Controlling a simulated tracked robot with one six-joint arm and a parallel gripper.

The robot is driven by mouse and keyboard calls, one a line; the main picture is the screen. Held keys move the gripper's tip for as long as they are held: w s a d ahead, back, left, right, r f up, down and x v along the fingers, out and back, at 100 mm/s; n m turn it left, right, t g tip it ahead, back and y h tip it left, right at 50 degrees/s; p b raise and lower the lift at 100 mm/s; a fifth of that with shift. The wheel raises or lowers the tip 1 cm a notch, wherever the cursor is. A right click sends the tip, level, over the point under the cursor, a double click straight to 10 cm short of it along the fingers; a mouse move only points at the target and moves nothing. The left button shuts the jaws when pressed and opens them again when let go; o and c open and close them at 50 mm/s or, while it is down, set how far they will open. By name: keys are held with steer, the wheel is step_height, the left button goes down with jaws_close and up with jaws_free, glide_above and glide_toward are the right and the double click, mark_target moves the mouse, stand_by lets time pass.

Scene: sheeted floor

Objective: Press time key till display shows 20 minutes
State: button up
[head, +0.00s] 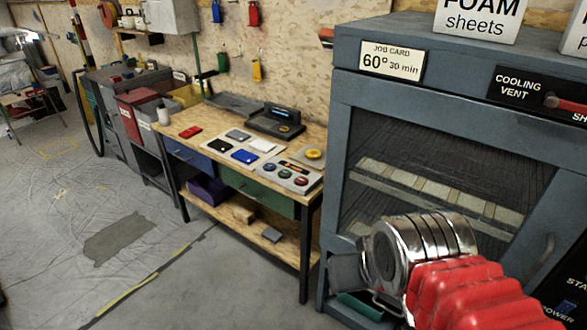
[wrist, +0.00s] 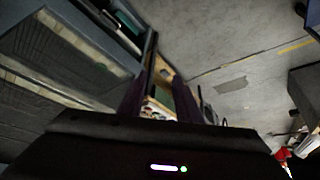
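The grey-blue cabinet (head: 350,115) stands at the right in the head view, with a dark glass door. Part of a panel with "STA" and "POWER" lettering (head: 555,305) shows at the lower right edge. No time key or display with minutes can be made out. The cabinet also fills the left of the wrist view (wrist: 100,50). In the wrist view my gripper (wrist: 163,72) has its two dark fingers apart with nothing between them. My red and silver arm hides the lower door in the head view.
A job card (head: 392,61) reads 60°, 30 min. A cooling vent slider (head: 552,102) is on the cabinet's upper right. A wooden workbench (head: 215,150) with a button box (head: 290,176) and a dark device (head: 275,122) stands left. The sheeted floor at left is mostly clear.

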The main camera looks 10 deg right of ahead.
steer(key=shift+c, duration=0.7)
jaws_close()
stand_by(0.9)
